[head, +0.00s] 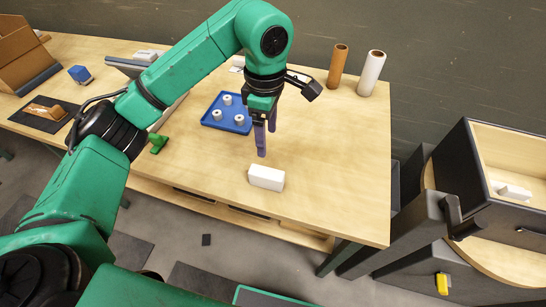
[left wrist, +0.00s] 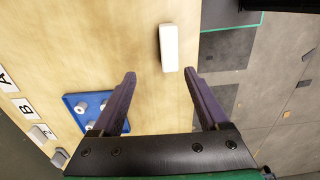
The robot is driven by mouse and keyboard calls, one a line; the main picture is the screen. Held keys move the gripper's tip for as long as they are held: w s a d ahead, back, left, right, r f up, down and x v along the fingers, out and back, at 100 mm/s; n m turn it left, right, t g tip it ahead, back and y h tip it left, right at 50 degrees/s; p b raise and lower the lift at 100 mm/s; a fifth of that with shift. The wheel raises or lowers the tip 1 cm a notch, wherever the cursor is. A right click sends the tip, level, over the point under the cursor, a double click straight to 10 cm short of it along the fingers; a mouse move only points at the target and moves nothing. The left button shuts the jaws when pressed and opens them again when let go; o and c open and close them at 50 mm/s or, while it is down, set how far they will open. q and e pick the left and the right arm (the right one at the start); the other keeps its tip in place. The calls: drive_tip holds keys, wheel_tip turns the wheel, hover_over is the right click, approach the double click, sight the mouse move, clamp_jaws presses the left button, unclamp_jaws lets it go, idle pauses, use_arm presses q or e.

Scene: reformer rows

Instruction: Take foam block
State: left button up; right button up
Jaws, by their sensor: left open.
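A white foam block (head: 266,178) lies on the wooden table (head: 340,190) near its front edge. In the left wrist view the block (left wrist: 168,47) is beyond the fingertips, roughly between their lines. My left gripper (head: 267,142) is open and empty, pointing down above the table just behind the block, apart from it. Its two purple fingers also show in the left wrist view (left wrist: 160,74). My right gripper is not in view.
A blue tray (head: 208,121) with several white rings sits behind and left of the gripper. A brown roll (head: 337,66) and a white roll (head: 371,73) stand at the back right. A dark cabinet (head: 490,225) stands to the right. The table's right part is clear.

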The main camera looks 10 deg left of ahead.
use_arm(q)
drive_tip(key=p, duration=0.2)
hover_over(266, 172)
drive_tip(key=f, duration=0.6)
drive_tip(key=shift+s+f, duration=0.2)
drive_tip(key=shift+f, duration=0.15)
wheel_tip(266, 172, down, 6)
drive_tip(key=shift+w+f+p, duration=0.15)
drive_tip(key=shift+f+p, duration=0.1)
drive_tip(key=shift+p, duration=0.65)
drive_tip(key=shift+f, duration=0.15)
clamp_jaws()
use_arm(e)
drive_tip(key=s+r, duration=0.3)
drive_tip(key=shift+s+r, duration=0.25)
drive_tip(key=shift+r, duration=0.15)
